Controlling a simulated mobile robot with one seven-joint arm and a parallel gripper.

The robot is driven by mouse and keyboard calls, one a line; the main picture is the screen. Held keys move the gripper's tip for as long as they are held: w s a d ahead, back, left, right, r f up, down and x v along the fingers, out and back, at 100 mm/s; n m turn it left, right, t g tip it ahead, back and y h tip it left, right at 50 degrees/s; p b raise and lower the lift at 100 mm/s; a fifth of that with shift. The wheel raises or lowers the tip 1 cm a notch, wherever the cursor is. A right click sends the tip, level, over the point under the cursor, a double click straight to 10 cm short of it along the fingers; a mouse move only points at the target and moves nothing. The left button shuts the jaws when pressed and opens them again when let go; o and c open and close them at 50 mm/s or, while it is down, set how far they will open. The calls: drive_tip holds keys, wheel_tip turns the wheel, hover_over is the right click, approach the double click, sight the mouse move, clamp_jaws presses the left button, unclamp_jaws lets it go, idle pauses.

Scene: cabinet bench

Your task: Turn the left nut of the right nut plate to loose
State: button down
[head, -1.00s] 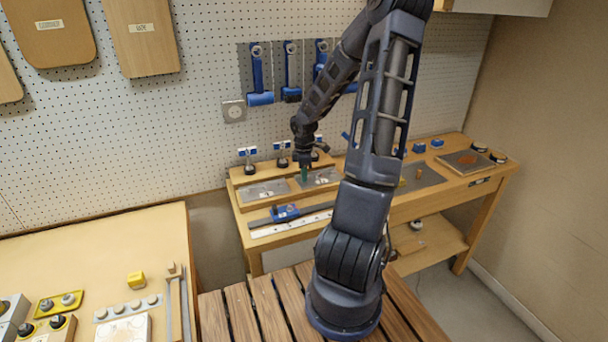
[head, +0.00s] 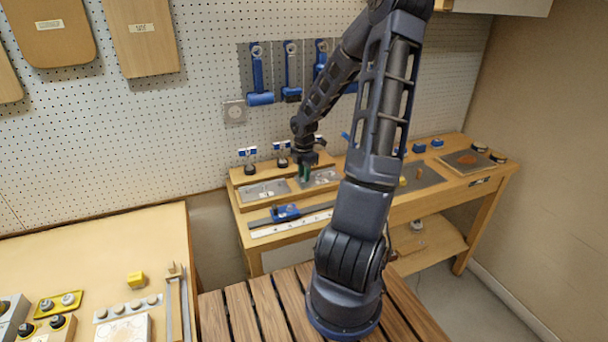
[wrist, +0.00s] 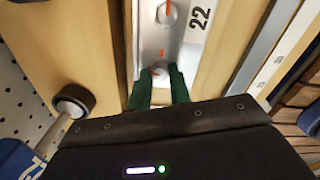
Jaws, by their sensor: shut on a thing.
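The right nut plate (head: 322,178) is a grey metal plate on the wooden bench block. In the wrist view this plate (wrist: 190,50) carries the label "22", two nuts and red marks. The nearer, left nut (wrist: 155,71) sits between the green fingertips of my gripper (wrist: 160,84), which is shut on it. The fingers partly hide this nut. The other nut (wrist: 168,14), with a red line on it, is farther up the plate and free. In the head view my gripper (head: 304,178) points down at the plate's left end. The left nut plate (head: 264,191) lies to the left.
Dark-based posts with blue-and-white tops (head: 248,160) stand behind the plates; one black knob (wrist: 75,100) is close to my gripper in the wrist view. A blue block on a rail (head: 286,212) lies in front. Blue tools (head: 257,75) hang on the pegboard above.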

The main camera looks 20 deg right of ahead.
idle(0.4)
drive_tip(key=c, duration=1.5)
unclamp_jaws()
